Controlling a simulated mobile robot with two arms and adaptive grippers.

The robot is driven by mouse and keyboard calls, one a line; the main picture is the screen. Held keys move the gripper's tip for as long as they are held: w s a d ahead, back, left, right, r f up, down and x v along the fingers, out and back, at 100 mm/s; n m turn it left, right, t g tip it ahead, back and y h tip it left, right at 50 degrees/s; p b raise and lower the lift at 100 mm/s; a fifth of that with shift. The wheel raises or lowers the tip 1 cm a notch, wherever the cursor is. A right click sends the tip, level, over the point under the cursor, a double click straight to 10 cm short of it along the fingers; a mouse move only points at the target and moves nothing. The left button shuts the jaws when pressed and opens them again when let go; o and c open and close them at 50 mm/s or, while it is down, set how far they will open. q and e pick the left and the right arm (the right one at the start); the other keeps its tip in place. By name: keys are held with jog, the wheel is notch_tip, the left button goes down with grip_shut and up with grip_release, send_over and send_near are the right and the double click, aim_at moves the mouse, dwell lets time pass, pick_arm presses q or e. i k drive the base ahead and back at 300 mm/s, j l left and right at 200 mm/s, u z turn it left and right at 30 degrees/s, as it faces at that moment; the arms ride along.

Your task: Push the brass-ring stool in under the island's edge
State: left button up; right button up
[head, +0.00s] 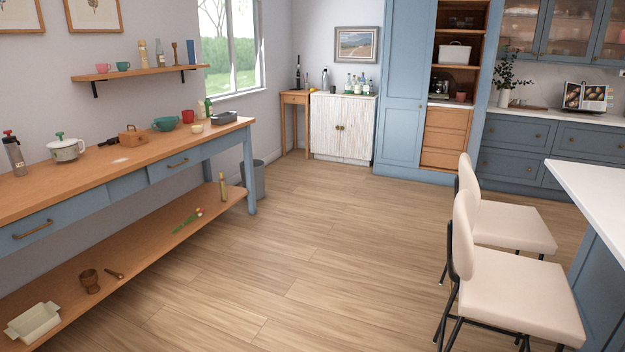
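Two cream upholstered stools with black legs stand at the right, beside the island (603,192) with its white top and blue side. The nearer stool (520,292) has its backrest to the left and its seat toward the island; its lower legs are cut off by the frame's bottom edge. The farther stool (512,226) stands just behind it, facing the same way, partly hidden by the nearer backrest. No brass ring shows on either, so I cannot tell which is the brass-ring stool. Neither of my grippers is in view.
Open wooden floor (300,260) lies between the stools and the long blue-legged workbench (110,170) at the left. A grey bin (254,180) stands by the bench's far end. A white cabinet (342,127) and blue larder units (402,90) line the back.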

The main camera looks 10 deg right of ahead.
aim_at(518, 228)
jog(key=i+j+z, duration=0.1)
jog(key=i, duration=0.55)
jog(key=i+j+z, duration=0.15)
jog(key=i, duration=0.5)
jog(key=i+z, duration=0.1)
jog(key=i, duration=0.5)
jog(key=i+j+z, duration=0.15)
jog(key=i, duration=0.45)
jog(key=i+j+z, duration=0.1)
jog(key=i, duration=0.5)
jog(key=i+z, duration=0.75)
jog(key=z, duration=0.2)
jog(key=i+j+z, duration=0.3)
jog(key=z, duration=0.15)
jog(key=i+j+z, duration=0.3)
jog(key=z, duration=0.2)
jog(key=i+j+z, duration=0.2)
jog(key=j+z, duration=0.25)
